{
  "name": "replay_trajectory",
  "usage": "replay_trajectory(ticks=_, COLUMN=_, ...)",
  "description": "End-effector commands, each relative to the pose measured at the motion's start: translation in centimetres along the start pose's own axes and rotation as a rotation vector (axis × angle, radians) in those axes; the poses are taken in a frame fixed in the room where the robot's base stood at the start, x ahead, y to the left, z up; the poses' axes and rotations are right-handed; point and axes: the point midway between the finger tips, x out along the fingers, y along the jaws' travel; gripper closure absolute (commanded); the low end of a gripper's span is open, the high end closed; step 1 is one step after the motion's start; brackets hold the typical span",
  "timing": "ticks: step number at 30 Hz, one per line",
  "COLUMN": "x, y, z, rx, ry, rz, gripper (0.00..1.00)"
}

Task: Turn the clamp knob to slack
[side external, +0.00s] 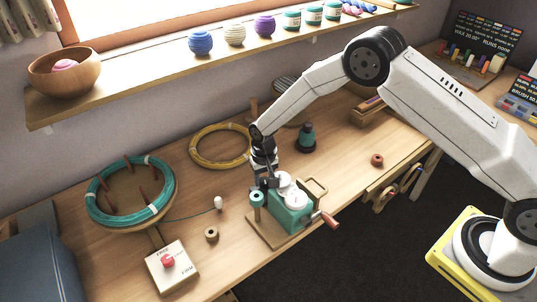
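A red knob (168,261) sits on a pale square plate (172,280) at the front left of the bench. The plate has small dark lettering, too small to read surely, at its upper left and lower right. I cannot tell which way the knob points. My gripper (268,186) hangs pointing down over the back left of a teal machine with white round tops (292,218), well to the right of and behind the knob. Its fingers are small and dark against the machine, so I cannot tell whether they are open, shut or touching it.
A ring of teal cord (158,209) lies on a round wooden holder with upright pegs behind the plate. A small wooden ring (211,234) and a white bulb-like piece (218,203) lie between plate and machine. A yellow coil (221,163) lies farther back. A blue-grey box (42,262) stands left.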

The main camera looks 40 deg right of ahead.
Motion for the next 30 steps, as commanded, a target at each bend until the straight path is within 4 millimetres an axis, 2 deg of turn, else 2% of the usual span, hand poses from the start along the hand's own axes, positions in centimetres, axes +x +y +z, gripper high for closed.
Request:
replay_trajectory(ticks=14, x=-0.02, y=-0.02, z=0.01, rx=-0.069, ry=-0.001, rz=0.000, gripper=1.00)
replay_trajectory(ticks=20, x=-0.02, y=-0.06, z=0.02, rx=-0.183, ry=-0.001, rz=0.000, gripper=1.00)
replay_trajectory(ticks=30, x=-0.03, y=-0.16, z=0.05, rx=-0.480, ry=-0.001, rz=0.000, gripper=1.00)
